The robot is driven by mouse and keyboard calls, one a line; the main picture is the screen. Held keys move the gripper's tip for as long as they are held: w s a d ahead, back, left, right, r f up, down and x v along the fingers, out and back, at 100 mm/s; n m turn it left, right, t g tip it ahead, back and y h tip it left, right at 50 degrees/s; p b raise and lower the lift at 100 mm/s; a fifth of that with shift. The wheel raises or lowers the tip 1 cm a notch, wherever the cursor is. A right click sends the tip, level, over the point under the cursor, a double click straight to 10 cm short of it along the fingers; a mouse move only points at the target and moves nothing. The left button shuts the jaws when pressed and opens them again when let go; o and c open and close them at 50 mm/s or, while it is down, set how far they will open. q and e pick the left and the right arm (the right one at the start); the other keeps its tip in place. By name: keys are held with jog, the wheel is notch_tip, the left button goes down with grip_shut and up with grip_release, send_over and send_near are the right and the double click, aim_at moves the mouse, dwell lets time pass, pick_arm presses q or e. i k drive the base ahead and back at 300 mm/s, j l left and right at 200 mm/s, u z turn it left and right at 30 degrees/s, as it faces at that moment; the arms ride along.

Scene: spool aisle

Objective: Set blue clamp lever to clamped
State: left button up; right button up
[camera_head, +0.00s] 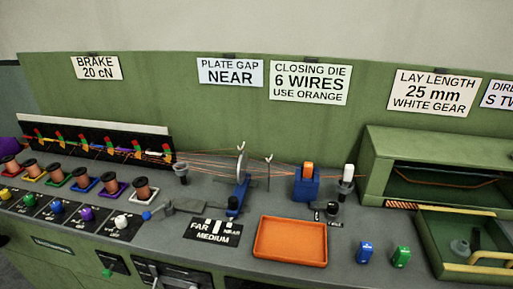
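A lever with a blue ball end (147,215) lies low on the grey bench, left of the FAR/MEDIUM/NEAR label, pointing left toward the white knob. It looks like the blue clamp lever, but its clamped or unclamped position cannot be read at this size. A blue slide stand (239,193) with an upright plate stands to its right, its foot beside the label (212,232).
Copper spools (143,189) and coloured knobs (86,214) line the left. An orange tray (290,241) sits front centre. Thin wires cross the middle.

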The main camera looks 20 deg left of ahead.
aim_at(146, 215)
jog(key=u, duration=1.7)
